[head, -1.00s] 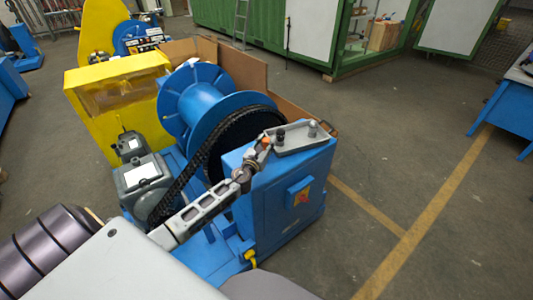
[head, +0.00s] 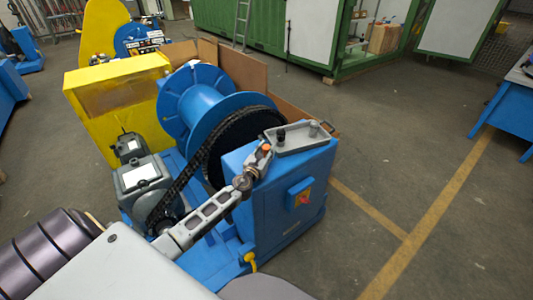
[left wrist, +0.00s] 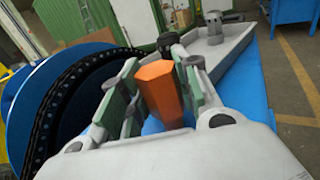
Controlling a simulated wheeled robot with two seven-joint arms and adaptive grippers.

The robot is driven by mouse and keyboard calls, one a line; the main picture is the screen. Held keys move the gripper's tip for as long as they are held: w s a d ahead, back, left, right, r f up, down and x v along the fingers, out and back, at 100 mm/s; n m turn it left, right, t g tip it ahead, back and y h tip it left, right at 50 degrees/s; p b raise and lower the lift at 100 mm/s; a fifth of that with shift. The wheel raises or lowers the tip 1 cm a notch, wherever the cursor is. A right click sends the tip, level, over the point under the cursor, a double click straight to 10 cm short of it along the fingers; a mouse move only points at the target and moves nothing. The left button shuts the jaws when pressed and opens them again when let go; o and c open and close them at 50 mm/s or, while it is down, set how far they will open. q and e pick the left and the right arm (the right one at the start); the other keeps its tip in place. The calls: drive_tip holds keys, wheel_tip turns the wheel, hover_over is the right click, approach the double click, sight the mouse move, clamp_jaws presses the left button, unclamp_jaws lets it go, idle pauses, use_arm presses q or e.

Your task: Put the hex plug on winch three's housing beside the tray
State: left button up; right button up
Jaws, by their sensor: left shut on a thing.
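The orange hex plug (left wrist: 160,90) is held between the green-padded fingers of my left gripper (left wrist: 158,95) in the left wrist view. In the head view its orange top (head: 266,147) shows at the end of my left gripper (head: 262,157). The gripper is over the top of winch three's blue housing (head: 240,160), just left of the grey tray (head: 301,143). I cannot tell whether the plug touches the housing. The tray also shows in the left wrist view (left wrist: 225,50). My right gripper is not in view.
Two dark and grey fittings (head: 314,129) stand in the tray. The black chain (head: 193,177) and blue drum (head: 205,100) are close on the left of the housing. A red switch (head: 303,198) is on the housing's front. Open floor lies to the right.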

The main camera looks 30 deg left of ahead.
use_arm(q)
drive_tip(key=shift+f, duration=0.15)
idle(0.3)
drive_tip(key=o, duration=1)
drive_tip(key=shift+s+d+b, duration=0.15)
drive_tip(key=shift+s+d, duration=0.1)
drive_tip(key=shift+s, duration=1.75)
drive_tip(key=shift+s+d+b, duration=0.15)
drive_tip(key=shift+s+d, duration=0.15)
drive_tip(key=shift+s, duration=1.65)
drive_tip(key=shift+s+d+b, duration=0.15)
drive_tip(key=shift+s+d, duration=0.1)
drive_tip(key=shift+s, duration=1.75)
